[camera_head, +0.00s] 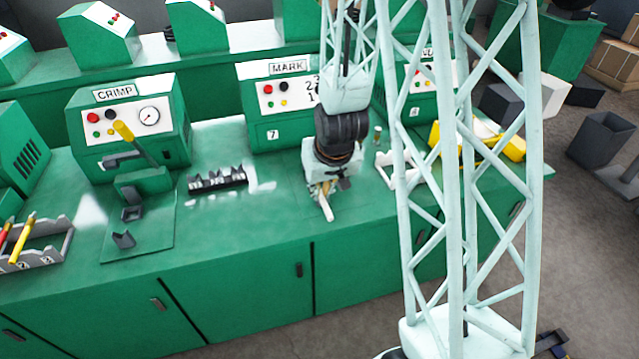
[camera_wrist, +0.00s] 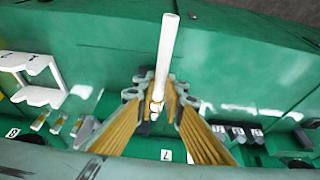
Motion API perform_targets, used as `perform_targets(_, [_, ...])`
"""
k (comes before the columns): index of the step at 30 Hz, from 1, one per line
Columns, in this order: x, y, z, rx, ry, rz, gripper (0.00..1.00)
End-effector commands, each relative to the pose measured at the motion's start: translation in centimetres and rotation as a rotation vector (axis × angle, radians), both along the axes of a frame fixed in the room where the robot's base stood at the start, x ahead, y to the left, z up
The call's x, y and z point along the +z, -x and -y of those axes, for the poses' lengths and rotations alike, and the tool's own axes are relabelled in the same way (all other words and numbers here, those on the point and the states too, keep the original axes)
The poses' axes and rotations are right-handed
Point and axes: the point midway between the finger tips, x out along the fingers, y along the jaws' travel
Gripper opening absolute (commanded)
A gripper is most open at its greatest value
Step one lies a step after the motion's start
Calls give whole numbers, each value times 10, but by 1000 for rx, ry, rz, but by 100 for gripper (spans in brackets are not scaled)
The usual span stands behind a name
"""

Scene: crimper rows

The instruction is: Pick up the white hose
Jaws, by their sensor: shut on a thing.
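My gripper (camera_wrist: 160,98) is shut on that fitted end, and the white length sticks out past the fingers. In the head view my gripper (camera_head: 323,187) points down over the green bench, and the hose (camera_head: 326,207) juts out below it toward the front edge. I cannot tell whether the hose touches the bench top.
A black slotted block (camera_head: 218,180) lies on the green bench (camera_head: 245,225) to the left. The MARK machine (camera_head: 270,125) stands behind, the CRIMP machine (camera_head: 128,125) at left. A white rack (camera_head: 398,167) is to the right. The bench front between them is clear.

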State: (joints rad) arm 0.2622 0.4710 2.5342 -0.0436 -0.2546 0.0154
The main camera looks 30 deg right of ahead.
Motion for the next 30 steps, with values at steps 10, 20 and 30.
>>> perform_targets(10, [-1,7,-4,0,1,4,0])
perform_targets(20, [1,17,-8,0,0,2,0])
perform_targets(30, [2,21,-10,0,0,2,0])
